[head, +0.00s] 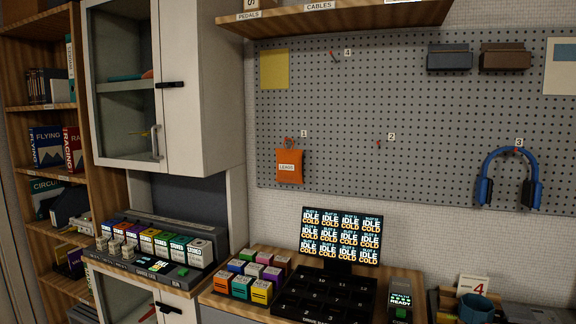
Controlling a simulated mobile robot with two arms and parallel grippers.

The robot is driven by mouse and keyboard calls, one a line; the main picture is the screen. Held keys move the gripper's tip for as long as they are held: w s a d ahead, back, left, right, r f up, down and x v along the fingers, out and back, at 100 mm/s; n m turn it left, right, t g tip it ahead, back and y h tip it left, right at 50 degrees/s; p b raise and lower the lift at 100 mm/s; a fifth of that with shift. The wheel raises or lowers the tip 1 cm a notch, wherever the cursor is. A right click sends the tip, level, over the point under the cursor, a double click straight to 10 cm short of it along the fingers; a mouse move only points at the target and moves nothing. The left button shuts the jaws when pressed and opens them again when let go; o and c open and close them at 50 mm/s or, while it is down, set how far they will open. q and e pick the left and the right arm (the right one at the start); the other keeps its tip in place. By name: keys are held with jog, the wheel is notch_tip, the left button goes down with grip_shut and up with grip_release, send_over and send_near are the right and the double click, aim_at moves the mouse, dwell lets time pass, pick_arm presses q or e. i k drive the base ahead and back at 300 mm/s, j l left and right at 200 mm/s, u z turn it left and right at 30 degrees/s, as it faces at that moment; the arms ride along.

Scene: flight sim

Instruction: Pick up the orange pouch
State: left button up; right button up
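The orange pouch (289,169) hangs on the grey pegboard (400,120), just below the peg marked 1. It has a white label reading "LEADS" and hangs about upright. A reddish-brown loop or hook shows at its top. Nothing covers the pouch. Neither of my grippers shows in the head view.
Blue headphones (511,179) hang at peg 3. Below the pegboard, a desk holds a monitor (340,236), a black slotted tray (322,296) and several coloured boxes (250,276). A white cabinet (200,90) stands left of the pouch, and a wooden shelf (345,17) juts out above.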

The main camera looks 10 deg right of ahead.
aim_at(289, 161)
jog(key=i+j+z, duration=0.1)
jog(key=j, duration=0.25)
jog(key=i+j, duration=0.35)
jog(key=i+j+z, duration=0.15)
jog(key=j, duration=0.2)
jog(key=i+j, duration=0.25)
jog(key=i+j+z, duration=0.15)
jog(key=j, duration=0.35)
jog(key=i+j, duration=0.2)
jog(key=j, duration=0.2)
jog(key=l+z, duration=0.05)
